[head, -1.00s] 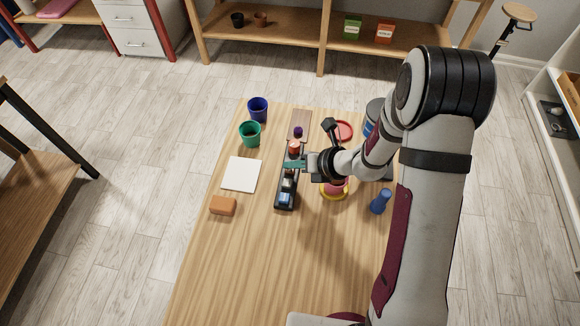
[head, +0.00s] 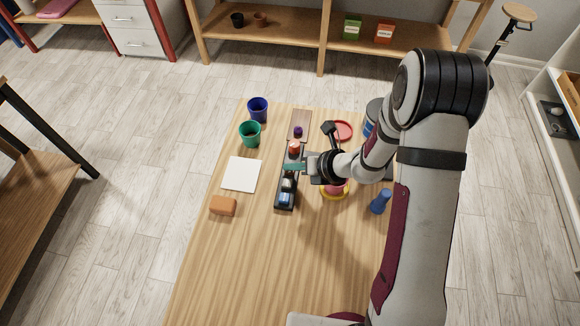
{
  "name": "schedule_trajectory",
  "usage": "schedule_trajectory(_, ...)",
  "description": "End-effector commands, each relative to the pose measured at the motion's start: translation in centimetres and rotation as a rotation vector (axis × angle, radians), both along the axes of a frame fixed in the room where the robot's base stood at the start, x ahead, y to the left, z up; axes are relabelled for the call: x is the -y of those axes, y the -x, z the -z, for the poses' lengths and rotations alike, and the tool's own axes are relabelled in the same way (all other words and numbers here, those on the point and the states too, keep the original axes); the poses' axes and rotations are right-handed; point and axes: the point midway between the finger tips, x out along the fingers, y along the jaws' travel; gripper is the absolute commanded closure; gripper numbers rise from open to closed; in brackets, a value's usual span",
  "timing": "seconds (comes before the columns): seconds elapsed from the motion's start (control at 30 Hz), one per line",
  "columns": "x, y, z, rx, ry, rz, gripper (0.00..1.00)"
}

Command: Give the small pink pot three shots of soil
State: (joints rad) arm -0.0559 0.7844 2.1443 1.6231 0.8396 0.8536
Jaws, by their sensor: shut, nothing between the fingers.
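The small pink pot (head: 335,190) stands in a yellow saucer (head: 331,197) right of the table's middle; my gripper and wrist hide most of it. A long black holder (head: 278,197) lies to its left, with a red-orange piece (head: 294,147), a whitish piece (head: 288,184) and a blue piece (head: 286,199) along it. My gripper (head: 293,167) has teal fingers, shut and empty, over the middle of this holder. Whether they touch anything there I cannot tell. No soil is visible.
A blue pot (head: 258,110) and a green pot (head: 250,134) stand at the back left. A white sheet (head: 240,174) and an orange-brown block (head: 223,206) lie left. A blue bottle-like object (head: 380,202) stands right, a red saucer (head: 343,130) behind. The table's front is clear.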

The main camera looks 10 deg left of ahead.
Motion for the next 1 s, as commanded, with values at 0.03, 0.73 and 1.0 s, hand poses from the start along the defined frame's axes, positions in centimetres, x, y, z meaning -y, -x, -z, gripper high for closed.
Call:
schedule_trajectory(0.03, 0.0, 0.0, 0.0, -0.001, 0.000, -0.001, 1.00)
schedule_trajectory(0.73, 0.0, 0.1, -1.9, 0.000, 0.001, -0.001, 1.00)
schedule_trajectory(1.0, 0.0, 0.0, -2.8, 0.003, 0.000, 0.000, 1.00)
